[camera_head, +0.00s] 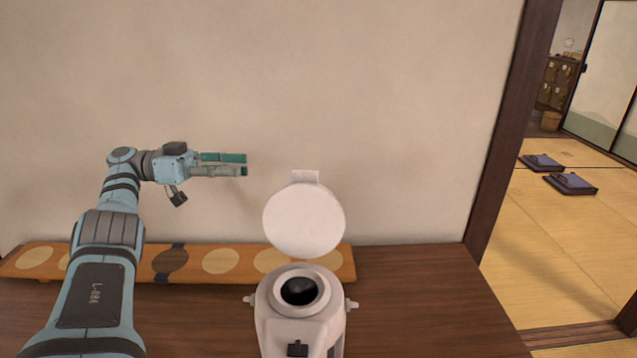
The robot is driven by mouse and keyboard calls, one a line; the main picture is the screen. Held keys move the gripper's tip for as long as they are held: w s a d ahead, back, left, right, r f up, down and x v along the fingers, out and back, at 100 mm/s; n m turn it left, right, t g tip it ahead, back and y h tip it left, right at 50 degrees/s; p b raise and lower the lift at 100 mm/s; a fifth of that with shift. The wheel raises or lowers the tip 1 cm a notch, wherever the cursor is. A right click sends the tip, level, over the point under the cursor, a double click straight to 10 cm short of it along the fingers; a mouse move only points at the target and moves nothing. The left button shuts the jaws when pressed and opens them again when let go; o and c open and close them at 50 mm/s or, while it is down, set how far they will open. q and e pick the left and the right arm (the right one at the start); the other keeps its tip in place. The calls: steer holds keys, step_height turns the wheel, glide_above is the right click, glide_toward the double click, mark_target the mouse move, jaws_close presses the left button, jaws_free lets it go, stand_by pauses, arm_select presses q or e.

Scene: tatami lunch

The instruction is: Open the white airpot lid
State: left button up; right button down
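The white airpot (274,322) stands upright on the wooden table in the camera_head view, a little right of the middle. Its round white lid (304,222) is raised and stands upright at the back of the pot. The dark round mouth of the pot is uncovered. My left gripper (246,164) is up and to the left of the lid, apart from it. Its two green-tipped fingers point right and lie close together, with nothing seen between them; the side angle hides how wide the gap is. My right gripper is not in view.
The brown wooden table (430,300) is bare to the right of the airpot. An orange runner with round spots (221,261) lies along the wall behind it. A plain wall stands close behind. A dark post (512,130) and a tatami room with cushions (570,183) are at right.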

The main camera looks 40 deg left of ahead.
mark_target(305, 171)
arm_select(q)
steer(key=p+x, duration=0.3)
steer(key=x, duration=1.1)
steer(key=shift+w+d+f, duration=0.1)
steer(key=shift+w+d, duration=0.1)
steer(key=shift+d, duration=0.05)
jaws_close()
